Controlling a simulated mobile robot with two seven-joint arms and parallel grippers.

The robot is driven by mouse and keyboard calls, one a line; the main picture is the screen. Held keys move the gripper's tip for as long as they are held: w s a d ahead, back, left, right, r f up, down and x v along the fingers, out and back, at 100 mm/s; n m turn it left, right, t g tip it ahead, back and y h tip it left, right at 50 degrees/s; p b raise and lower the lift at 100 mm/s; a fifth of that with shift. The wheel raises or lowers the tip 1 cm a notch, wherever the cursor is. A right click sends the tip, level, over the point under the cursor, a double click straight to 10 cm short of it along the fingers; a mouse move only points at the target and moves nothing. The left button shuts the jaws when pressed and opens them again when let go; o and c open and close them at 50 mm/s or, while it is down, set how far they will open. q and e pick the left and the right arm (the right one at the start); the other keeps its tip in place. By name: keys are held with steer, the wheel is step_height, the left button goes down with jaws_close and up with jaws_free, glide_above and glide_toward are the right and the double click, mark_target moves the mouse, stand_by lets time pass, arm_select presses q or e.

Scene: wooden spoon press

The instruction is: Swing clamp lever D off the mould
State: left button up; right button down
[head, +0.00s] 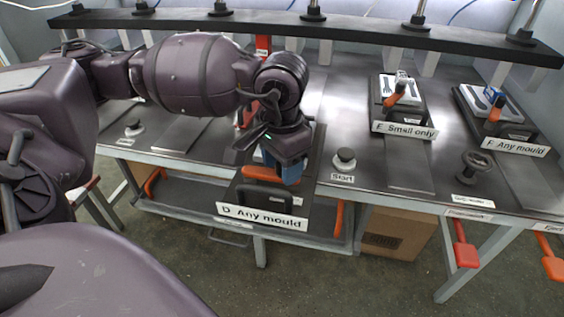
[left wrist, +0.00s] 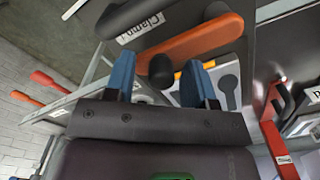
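Clamp lever D (head: 268,174) is an orange bar on the press labelled "D Any mould" (head: 262,217). In the left wrist view the orange lever (left wrist: 200,38) lies over a pale mould plate (left wrist: 229,72) with a dark spoon shape. A black knob (left wrist: 161,68) stands at the lever's near side. My left gripper (head: 281,168) points down over station D, its blue fingers close to the lever. In the left wrist view this gripper (left wrist: 158,64) is open, the knob showing between its fingertips; I cannot tell whether they touch. My right gripper is not in view.
Stations E (head: 402,93) and F (head: 494,104) stand to the right. A Start button (head: 344,159) sits just right of station D. A black overhead rail (head: 330,27) runs along the back. A red lever (left wrist: 279,140) shows at right in the left wrist view.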

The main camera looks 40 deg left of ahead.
arm_select(q)
steer(key=shift+r, duration=0.5)
step_height(320, 180, up, 10)
steer(key=p, duration=0.1)
steer(key=shift+f, duration=0.2)
stand_by(0.6)
